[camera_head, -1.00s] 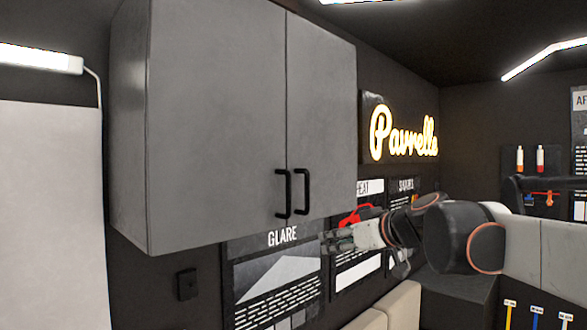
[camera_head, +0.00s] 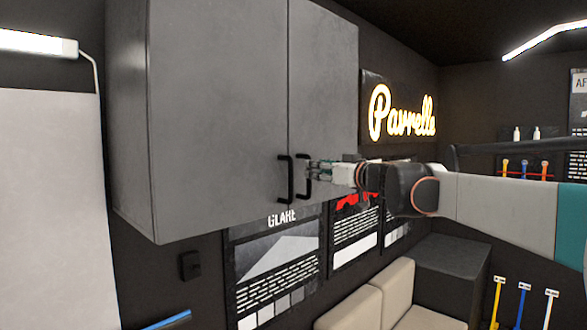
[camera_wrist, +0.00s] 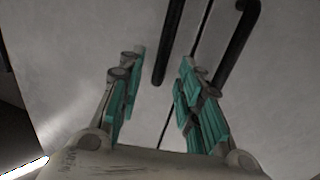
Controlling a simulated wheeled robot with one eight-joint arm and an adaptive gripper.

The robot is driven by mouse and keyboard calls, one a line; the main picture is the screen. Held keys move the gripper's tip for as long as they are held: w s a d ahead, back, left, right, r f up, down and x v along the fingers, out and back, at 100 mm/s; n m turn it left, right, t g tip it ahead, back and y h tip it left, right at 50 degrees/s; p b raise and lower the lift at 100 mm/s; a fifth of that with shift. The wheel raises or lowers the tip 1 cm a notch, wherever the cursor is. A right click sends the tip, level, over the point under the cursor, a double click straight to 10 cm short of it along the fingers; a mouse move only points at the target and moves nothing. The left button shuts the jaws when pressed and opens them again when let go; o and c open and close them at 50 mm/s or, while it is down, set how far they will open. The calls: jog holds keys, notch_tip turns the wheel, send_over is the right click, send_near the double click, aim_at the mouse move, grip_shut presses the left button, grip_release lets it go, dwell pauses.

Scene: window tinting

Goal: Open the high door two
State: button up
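A grey wall cabinet has a left door (camera_head: 215,110) and a right door (camera_head: 325,80), both shut, with a thin seam between them. A black left handle (camera_head: 284,180) and a black right handle (camera_head: 305,178) stand side by side near the bottom of the seam. My gripper (camera_head: 313,170) is at the right handle, reaching in from the right. In the wrist view my gripper (camera_wrist: 155,95) has its teal-padded fingers apart, with nothing held. One handle (camera_wrist: 168,45) shows ahead between them, and the other handle (camera_wrist: 236,45) lies to the right. I cannot tell whether a finger touches a handle.
Posters (camera_head: 275,265) hang below the cabinet, and a lit sign (camera_head: 402,112) is to its right. Beige cushions (camera_head: 375,300) and a dark box (camera_head: 440,265) are below my arm. A white panel (camera_head: 45,200) is at the left. The space before the doors is open.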

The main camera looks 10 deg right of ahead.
jog(key=x, duration=0.5)
jog(key=shift+s, duration=0.1)
grip_shut()
